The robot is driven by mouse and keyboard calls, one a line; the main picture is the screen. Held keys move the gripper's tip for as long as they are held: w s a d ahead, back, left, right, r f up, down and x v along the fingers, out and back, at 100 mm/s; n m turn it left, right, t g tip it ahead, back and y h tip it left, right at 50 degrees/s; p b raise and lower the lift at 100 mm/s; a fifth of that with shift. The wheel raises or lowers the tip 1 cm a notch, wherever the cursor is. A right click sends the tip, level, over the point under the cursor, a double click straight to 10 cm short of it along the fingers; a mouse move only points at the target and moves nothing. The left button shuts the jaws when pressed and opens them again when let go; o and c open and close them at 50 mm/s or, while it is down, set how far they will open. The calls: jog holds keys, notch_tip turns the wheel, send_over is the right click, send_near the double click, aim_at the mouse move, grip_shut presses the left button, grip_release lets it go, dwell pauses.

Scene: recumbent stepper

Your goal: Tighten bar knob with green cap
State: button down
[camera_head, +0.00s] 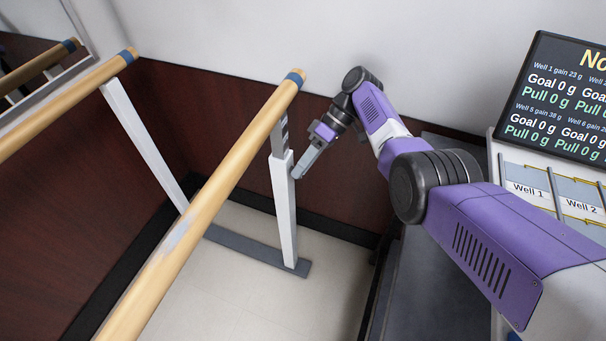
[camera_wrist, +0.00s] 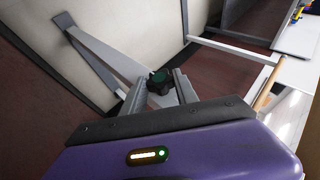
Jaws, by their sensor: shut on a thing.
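The bar knob with the green cap (camera_wrist: 158,78) sits between my two fingertips in the wrist view, with a dark body under the cap. My gripper (camera_wrist: 160,86) is shut on this knob, one finger on each side. In the head view my gripper (camera_head: 298,174) reaches the right side of the white upright post (camera_head: 284,210) near the top of its outer sleeve. The knob is hidden there behind the fingers. The post carries the near wooden bar (camera_head: 222,180) with a blue band near its end.
A second wooden bar (camera_head: 66,104) on its own white post (camera_head: 143,143) stands to the left. A grey foot rail (camera_head: 243,248) joins the posts on the floor. A dark board (camera_head: 562,98) with text stands at the right. Wood-panelled wall lies behind.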

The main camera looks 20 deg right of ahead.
jog(key=shift+b, duration=0.4)
jog(key=c, duration=0.9)
grip_release()
jog(key=shift+c, duration=0.2)
notch_tip(320, 180, up, 20)
jog(key=p, duration=1.1)
